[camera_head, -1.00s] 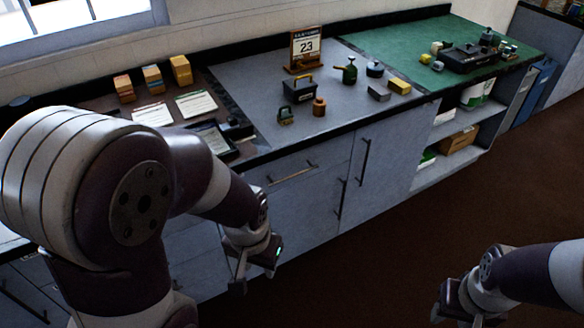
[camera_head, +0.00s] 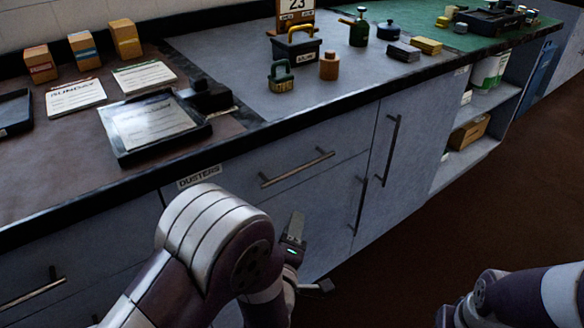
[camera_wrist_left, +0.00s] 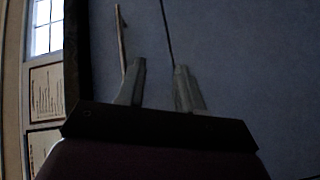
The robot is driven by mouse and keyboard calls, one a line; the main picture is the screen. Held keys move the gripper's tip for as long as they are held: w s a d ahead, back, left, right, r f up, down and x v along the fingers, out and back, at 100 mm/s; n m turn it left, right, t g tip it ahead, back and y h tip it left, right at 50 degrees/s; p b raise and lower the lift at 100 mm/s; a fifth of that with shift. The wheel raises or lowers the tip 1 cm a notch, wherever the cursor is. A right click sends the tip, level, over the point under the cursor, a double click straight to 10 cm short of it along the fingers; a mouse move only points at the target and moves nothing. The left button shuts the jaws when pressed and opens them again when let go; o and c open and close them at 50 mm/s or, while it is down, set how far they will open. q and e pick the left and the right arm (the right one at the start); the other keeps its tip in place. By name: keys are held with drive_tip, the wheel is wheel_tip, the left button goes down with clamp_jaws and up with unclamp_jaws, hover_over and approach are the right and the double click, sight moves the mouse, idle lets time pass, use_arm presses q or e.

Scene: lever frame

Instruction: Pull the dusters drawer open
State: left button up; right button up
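The dusters drawer (camera_head: 262,163) is a blue-grey front under the counter edge, with a "DUSTERS" label (camera_head: 200,177) at its upper left. It looks shut. Its bar handle (camera_head: 297,167) is free; a bar, likely this handle, also shows beyond the fingers in the left wrist view (camera_wrist_left: 121,42). My left gripper (camera_head: 312,252) is below the handle, in front of the cabinet, not touching it. Its two fingers stand apart with nothing between them in the left wrist view (camera_wrist_left: 159,86). My right gripper (camera_head: 452,316) is at the bottom edge, mostly cut off.
The counter edge (camera_head: 130,188) overhangs the drawer. A tall door handle (camera_head: 391,150) and another upright handle (camera_head: 358,205) are to the right. The brown floor at right is clear.

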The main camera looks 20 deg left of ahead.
sight(301, 167)
use_arm(q)
wheel_tip(301, 167, up, 5)
drive_tip(key=n+t, duration=0.2)
drive_tip(key=n, duration=0.1)
drive_tip(key=w, duration=0.4)
drive_tip(key=w+a+r+b, duration=0.1)
drive_tip(key=w, duration=0.7)
drive_tip(key=shift+w+a+r+b, duration=0.1)
drive_tip(key=shift+a+r+b, duration=0.05)
drive_tip(key=shift+a+b, duration=0.2)
clamp_jaws()
